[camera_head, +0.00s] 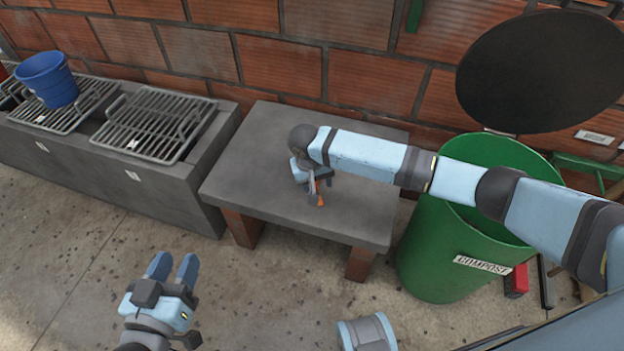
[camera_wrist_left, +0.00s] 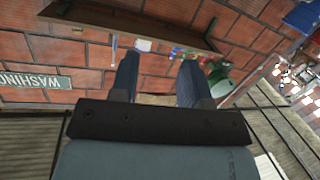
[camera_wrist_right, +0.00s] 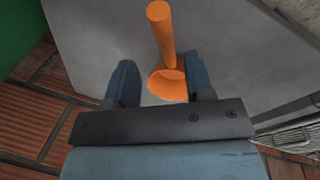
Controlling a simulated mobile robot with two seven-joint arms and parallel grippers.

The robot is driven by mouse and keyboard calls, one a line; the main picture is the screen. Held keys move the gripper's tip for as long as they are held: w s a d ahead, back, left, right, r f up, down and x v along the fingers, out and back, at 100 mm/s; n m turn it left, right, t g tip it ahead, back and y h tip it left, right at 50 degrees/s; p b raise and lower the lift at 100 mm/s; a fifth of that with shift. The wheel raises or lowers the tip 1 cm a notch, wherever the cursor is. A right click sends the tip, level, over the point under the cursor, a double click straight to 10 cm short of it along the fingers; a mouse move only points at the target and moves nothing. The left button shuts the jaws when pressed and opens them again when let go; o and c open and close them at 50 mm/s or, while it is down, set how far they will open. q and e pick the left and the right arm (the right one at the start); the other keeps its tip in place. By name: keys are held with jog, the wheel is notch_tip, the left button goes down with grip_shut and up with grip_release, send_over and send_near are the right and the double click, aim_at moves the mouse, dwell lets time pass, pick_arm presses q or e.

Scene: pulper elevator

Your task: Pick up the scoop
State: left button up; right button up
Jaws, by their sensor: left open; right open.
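The orange scoop lies on the grey concrete table (camera_head: 260,180). In the head view only a small orange part of the scoop (camera_head: 319,198) shows beside my right gripper (camera_head: 308,184), which hides the rest. My left gripper (camera_head: 173,266) is open and empty above the floor, far from the table.
A green compost bin (camera_head: 435,250) stands right of the table, beneath my right arm. A low grey counter (camera_head: 130,170) on the left holds metal grates (camera_head: 150,125) and a blue bucket (camera_head: 47,78). A brick wall (camera_head: 280,60) closes off the back. Open floor lies in front.

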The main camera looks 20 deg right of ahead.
jog(key=f, duration=0.1)
jog(key=f+b, duration=0.1)
jog(key=f, duration=0.1)
jog(key=f+b, duration=0.1)
jog(key=shift+s+f, duration=0.25)
jog(key=shift+f, duration=0.15)
jog(key=shift+d+f, duration=0.1)
jog(key=shift+f, duration=0.1)
pick_arm(q)
jog(key=r, duration=0.1)
jog(key=d+r+t+h, duration=0.1)
jog(key=r, duration=0.1)
jog(key=r+t+h, duration=0.1)
jog(key=shift+w+d+r, duration=0.1)
jog(key=shift+d+r, duration=0.25)
pick_arm(e)
grip_shut()
